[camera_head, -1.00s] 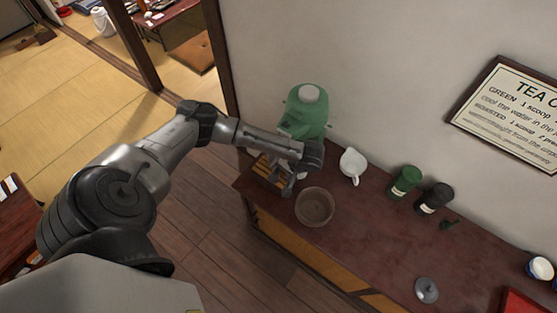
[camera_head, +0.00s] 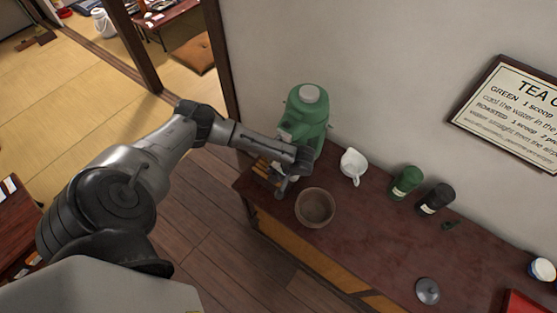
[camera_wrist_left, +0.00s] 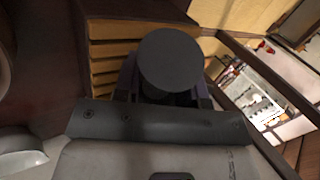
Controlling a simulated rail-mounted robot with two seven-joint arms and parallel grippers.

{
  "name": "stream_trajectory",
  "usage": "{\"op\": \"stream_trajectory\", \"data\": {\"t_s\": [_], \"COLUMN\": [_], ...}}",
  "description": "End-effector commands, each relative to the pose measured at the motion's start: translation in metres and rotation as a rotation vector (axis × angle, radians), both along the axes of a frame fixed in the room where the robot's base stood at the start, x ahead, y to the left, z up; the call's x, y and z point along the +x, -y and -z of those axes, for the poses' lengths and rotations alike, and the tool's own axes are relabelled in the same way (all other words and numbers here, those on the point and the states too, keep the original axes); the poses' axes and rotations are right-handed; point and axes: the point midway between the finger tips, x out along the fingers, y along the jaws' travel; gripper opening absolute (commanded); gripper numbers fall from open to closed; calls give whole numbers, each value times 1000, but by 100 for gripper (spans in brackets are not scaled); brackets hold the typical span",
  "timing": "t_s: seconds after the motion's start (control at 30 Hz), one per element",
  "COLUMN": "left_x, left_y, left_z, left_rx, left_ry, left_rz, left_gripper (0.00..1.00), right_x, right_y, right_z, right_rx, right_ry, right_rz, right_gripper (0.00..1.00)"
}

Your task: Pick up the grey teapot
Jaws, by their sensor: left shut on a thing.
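My left gripper (camera_head: 281,185) is over the left end of the dark red counter (camera_head: 365,235), in front of the green dispenser and left of the brown bowl. It is shut on a dark grey thing with a round, flat end (camera_wrist_left: 170,60), seen between the fingers in the left wrist view. I take this to be part of the grey teapot; its full shape is hidden by my wrist and gripper. A grey round lid with a knob (camera_head: 427,291) lies apart on the counter at the lower right. My right gripper is not in view.
The green dispenser (camera_head: 305,118) stands close behind my left gripper. The brown bowl (camera_head: 315,207), white pitcher (camera_head: 352,165), green tin (camera_head: 406,182) and black tin (camera_head: 435,199) stand to the right. Yellow wooden slats (camera_wrist_left: 105,50) are beside the gripper. The counter's middle front is clear.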

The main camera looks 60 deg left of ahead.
Motion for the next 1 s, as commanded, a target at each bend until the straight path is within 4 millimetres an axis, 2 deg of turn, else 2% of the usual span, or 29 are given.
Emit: {"op": "stream_trajectory", "data": {"t_s": [0.03,0.27,0.67,1.0], "left_x": [0,1,1,1], "left_y": [0,0,0,0], "left_z": [0,-1,-3,-22], "left_rx": [0,1,1,0], "left_ry": [0,1,1,2], "left_rz": [0,0,0,0], "left_gripper": [24,3,3,3], "right_x": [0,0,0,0], "right_y": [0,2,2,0], "right_z": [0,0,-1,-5], "right_rx": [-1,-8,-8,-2], "right_ry": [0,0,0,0], "right_rz": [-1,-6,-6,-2], "right_gripper": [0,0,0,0]}}
